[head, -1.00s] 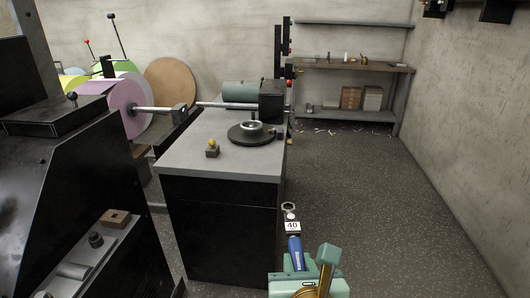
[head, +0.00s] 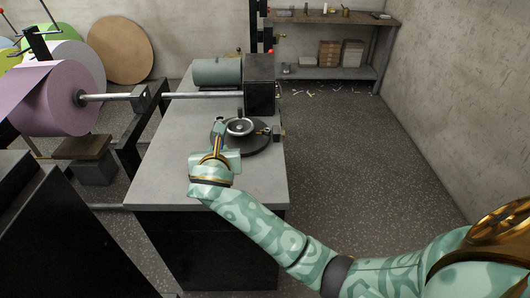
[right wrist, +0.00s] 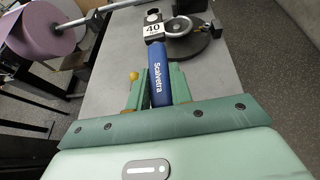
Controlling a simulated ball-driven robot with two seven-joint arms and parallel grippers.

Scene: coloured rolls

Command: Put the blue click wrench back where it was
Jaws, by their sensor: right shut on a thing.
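The blue click wrench (right wrist: 160,80) has a blue handle marked "Scalvetra", a white "40" tag and a ring-shaped head. My right gripper (right wrist: 159,92) is shut on its handle, and the head points away from me toward the round black plate (right wrist: 197,44). In the head view my right gripper (head: 217,152) is over the grey bench top (head: 165,178), just in front of the black plate (head: 258,146). The wrench is largely hidden by the gripper there. I cannot tell whether it touches the bench or plate. My left gripper is out of view.
A brass-and-dark fitting (head: 276,133) sits at the plate's right edge. A green cylinder (head: 217,72) and black block (head: 259,84) stand behind. A pink roll (head: 60,98) is left; open floor (head: 340,170) is right.

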